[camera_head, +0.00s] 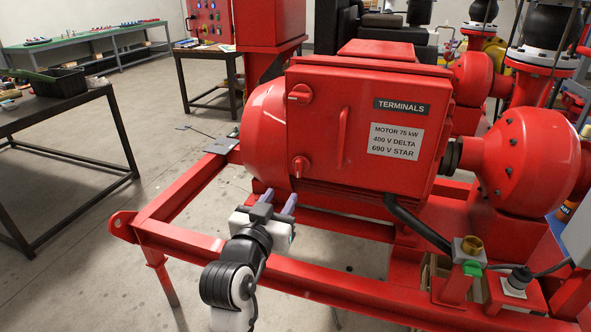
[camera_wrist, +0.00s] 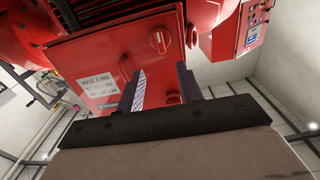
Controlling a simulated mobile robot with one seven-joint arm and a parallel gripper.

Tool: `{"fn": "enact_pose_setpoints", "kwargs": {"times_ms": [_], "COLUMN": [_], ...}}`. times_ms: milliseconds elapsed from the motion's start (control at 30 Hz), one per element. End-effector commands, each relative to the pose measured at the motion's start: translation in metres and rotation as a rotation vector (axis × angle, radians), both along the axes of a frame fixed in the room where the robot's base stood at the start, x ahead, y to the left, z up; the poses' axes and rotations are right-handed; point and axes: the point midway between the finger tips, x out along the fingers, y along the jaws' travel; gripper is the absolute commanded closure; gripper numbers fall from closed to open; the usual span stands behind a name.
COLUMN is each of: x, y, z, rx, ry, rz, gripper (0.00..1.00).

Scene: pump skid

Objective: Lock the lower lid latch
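The red terminal box lid (camera_head: 365,125) faces me, with two round red latches on its left edge. The lower lid latch (camera_head: 300,167) has its pale-marked lever standing roughly upright. The upper latch (camera_head: 299,94) has its lever lying roughly sideways. In the wrist view, which is upside down, the lower latch (camera_wrist: 160,41) shows beyond the fingers. My gripper (camera_head: 279,199) is open and empty, its two fingers apart, below and slightly left of the lower latch and not touching it. It also shows in the wrist view (camera_wrist: 165,88), where a finger partly hides the lid.
A vertical red handle (camera_head: 343,137) stands out from the lid right of the latches. The red skid frame (camera_head: 190,240) runs below my arm. A black cable (camera_head: 415,222) hangs under the box.

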Motion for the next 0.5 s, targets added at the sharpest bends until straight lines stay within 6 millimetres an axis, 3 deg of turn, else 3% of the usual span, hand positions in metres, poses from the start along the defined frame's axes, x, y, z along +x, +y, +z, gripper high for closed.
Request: {"fn": "enact_pose_setpoints", "kwargs": {"times_ms": [300,500], "x": [0.066,0.095], "y": [-0.022,-0.031], "z": [0.003,0.003], "rx": [0.001,0.001], "ry": [0.001,0.0], "rz": [-0.001,0.0], "gripper": [0.64,0.64]}}
